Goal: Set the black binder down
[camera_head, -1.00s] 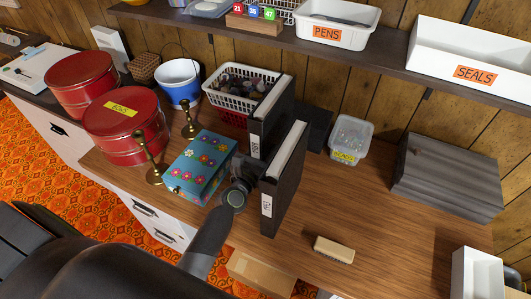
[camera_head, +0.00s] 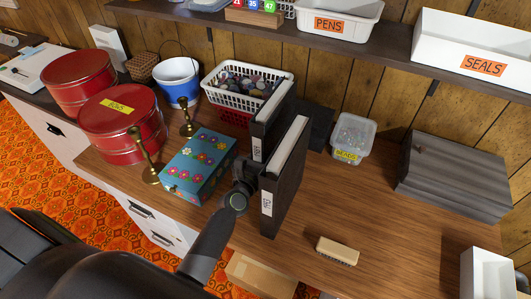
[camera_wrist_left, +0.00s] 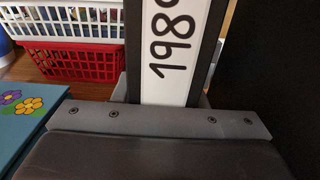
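Two black binders with white spine labels stand upright near the middle of the desk (camera_head: 390,220) in the head view. My left gripper (camera_head: 250,167) is at the spine of the rear binder (camera_head: 259,132). In the left wrist view its fingers sit on both sides of this spine, whose label (camera_wrist_left: 172,45) starts "198", and look shut on it. The front binder (camera_head: 282,190) stands close beside it and appears as the black surface at right in the left wrist view (camera_wrist_left: 270,70). The rear binder's lower end is hidden, so I cannot tell whether it touches the desk. My right gripper is not in view.
Left of the binders are a flowered blue box (camera_head: 200,165), brass candlesticks (camera_head: 150,165) and red tins (camera_head: 125,120). Behind is a white basket (camera_head: 240,88). A bead tub (camera_head: 352,137), brush (camera_head: 337,251) and grey box (camera_head: 455,175) stand right; desk between them is clear.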

